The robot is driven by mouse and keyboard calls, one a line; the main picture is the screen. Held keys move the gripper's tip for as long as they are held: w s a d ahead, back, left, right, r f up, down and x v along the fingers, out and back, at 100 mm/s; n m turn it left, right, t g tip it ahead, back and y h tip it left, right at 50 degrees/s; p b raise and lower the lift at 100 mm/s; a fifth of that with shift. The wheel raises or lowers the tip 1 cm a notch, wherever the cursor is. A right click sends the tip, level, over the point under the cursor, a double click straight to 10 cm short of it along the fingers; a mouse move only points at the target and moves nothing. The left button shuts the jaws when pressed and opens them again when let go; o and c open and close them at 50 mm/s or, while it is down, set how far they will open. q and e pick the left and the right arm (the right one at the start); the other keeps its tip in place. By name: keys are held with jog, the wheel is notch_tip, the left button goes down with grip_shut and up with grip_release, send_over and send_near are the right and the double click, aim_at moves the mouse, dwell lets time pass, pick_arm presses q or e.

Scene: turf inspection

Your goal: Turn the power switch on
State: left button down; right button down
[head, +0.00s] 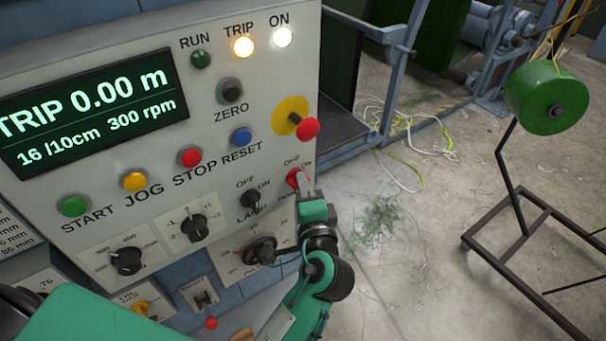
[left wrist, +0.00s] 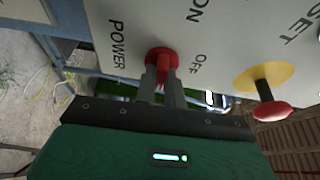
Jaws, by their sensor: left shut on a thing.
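The red power switch (head: 292,178) sits low on the right edge of the grey control panel (head: 215,130), with OFF and ON marks above it. In the left wrist view the red switch (left wrist: 161,56) shows between my fingers, beside the POWER, ON and OFF lettering. My left gripper (head: 304,184) is shut on its red handle, which also shows in the left wrist view (left wrist: 162,82). The fingers hide part of the handle, so I cannot tell which mark it points to. The white ON lamp (head: 283,36) is lit. My right gripper is not in view.
A red mushroom button (head: 307,128) on a yellow disc stands out just above the switch. The TRIP lamp (head: 243,47) glows and the display (head: 85,112) reads TRIP 0.00 m. The LAMP knob (head: 250,200) is close left. A green reel (head: 540,98) stands on a frame at right.

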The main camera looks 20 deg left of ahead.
pick_arm(q)
jog(key=shift+m+p, duration=0.3)
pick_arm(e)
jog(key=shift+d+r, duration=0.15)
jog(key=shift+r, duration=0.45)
pick_arm(q)
jog(key=c, duration=1.5)
grip_release()
